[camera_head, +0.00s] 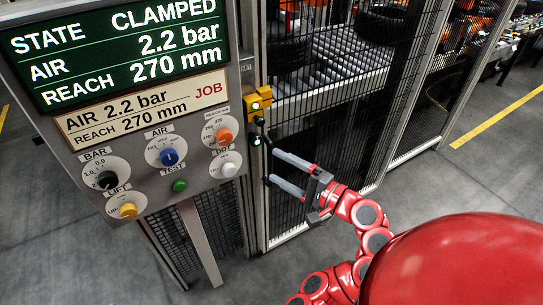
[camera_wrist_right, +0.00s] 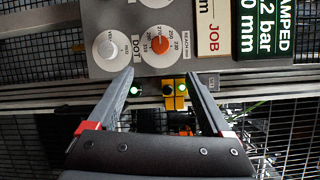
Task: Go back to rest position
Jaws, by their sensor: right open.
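My right gripper (camera_head: 274,166) is open and empty, to the right of the control panel (camera_head: 50,125) and just in front of the fence post. Its two grey fingers point left toward the post. In the right wrist view the open fingers (camera_wrist_right: 160,74) reach toward the yellow latch block (camera_wrist_right: 174,94) and the lower panel edge. The yellow block (camera_head: 257,103) also shows in the head view, with green lamps beside it. I cannot tell whether a fingertip touches anything. My left gripper is out of view.
The screen (camera_head: 118,45) reads CLAMPED, 2.2 bar, 270 mm; the job label (camera_head: 145,105) gives the same values. Knobs include orange (camera_head: 223,136), blue (camera_head: 169,157) and white (camera_head: 229,169). Mesh fence (camera_head: 410,75) encloses rollers and tyres. Grey floor (camera_head: 460,185) is clear at right.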

